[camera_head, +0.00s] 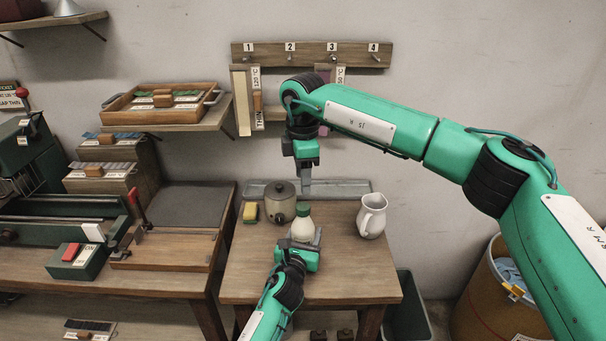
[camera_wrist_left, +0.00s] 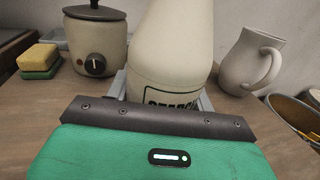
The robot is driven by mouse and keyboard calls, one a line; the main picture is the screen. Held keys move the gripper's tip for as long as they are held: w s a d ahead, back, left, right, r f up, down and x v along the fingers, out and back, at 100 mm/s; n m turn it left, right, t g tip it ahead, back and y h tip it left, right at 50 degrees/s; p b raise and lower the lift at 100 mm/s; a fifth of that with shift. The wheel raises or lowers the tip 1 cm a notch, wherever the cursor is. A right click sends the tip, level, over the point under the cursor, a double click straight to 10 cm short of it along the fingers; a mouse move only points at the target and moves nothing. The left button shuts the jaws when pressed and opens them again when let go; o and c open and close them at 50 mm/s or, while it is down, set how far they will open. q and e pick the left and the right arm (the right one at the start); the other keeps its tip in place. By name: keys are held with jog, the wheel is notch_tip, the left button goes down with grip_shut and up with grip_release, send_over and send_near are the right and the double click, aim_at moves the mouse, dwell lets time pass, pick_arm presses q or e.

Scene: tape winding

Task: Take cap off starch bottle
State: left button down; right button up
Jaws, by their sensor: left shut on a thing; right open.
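The starch bottle (camera_head: 302,228) is cream-white with a green cap (camera_head: 303,209) and stands upright over the small wooden table. In the left wrist view the bottle (camera_wrist_left: 172,50) fills the middle; part of its dark label lettering shows and its top is out of frame. My left gripper (camera_head: 304,244) is shut on the bottle's lower body from the near side; its dark jaw edge (camera_wrist_left: 160,118) hides the bottle's base. My right gripper (camera_head: 306,186) points down, open and empty, above the cap with a small gap in the picture.
A lidded pot (camera_head: 280,207) stands left of the bottle, with a yellow-green sponge (camera_head: 250,212) beside it. A white jug (camera_head: 372,216) stands to the right. A grey tray (camera_head: 345,187) lies along the table's back. The table's front right (camera_head: 365,280) is clear.

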aim_at(303, 206)
jog(key=shift+m, duration=1)
jog(key=shift+f, duration=0.3)
notch_tip(303, 206, down, 7)
jog(key=shift+f, duration=0.2)
jog(key=shift+c, duration=0.4)
